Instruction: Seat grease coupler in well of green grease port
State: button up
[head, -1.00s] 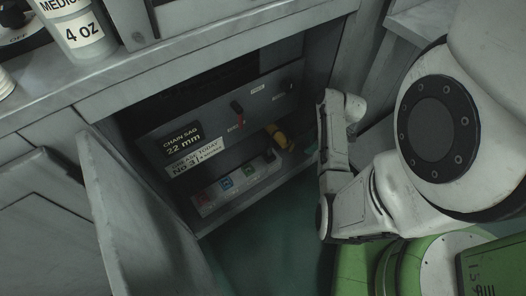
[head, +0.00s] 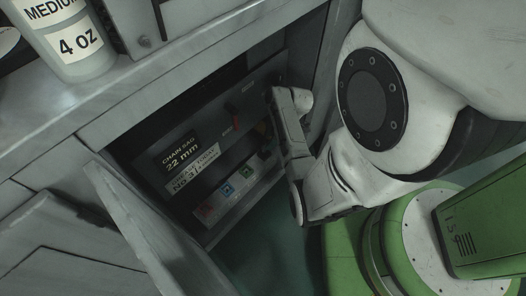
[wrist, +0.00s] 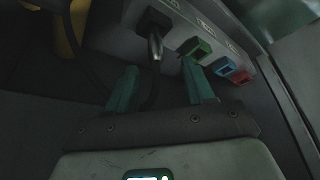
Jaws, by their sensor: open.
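In the wrist view my gripper (wrist: 160,86) is open, with its two green fingers apart. What looks like the grease coupler (wrist: 155,45), a silver tip on a black block with a dark hose, shows in the gap ahead of the fingers. I cannot tell whether they touch it. The green grease port (wrist: 196,48) is just right of the coupler, beyond the right finger; its well is hard to make out. In the head view the green port (head: 247,172) is the rearmost of the coloured ports, and my arm hides the coupler and fingers.
The blue port (wrist: 222,67) and red port (wrist: 240,77) continue the row. A yellow body (wrist: 72,28) stands at upper left of the wrist view. The cabinet is dim and narrow, with an open door (head: 150,230) and a "22 mm" sign (head: 182,155).

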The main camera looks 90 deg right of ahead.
aim_at(265, 144)
jog(key=b+x, duration=0.1)
jog(key=x, duration=0.1)
jog(key=b+x, duration=0.1)
jog(key=x, duration=0.2)
jog(key=shift+w+d+f+b, duration=0.1)
jog(key=shift+d+f+b, duration=0.15)
jog(key=shift+f+b, duration=0.05)
grip_shut()
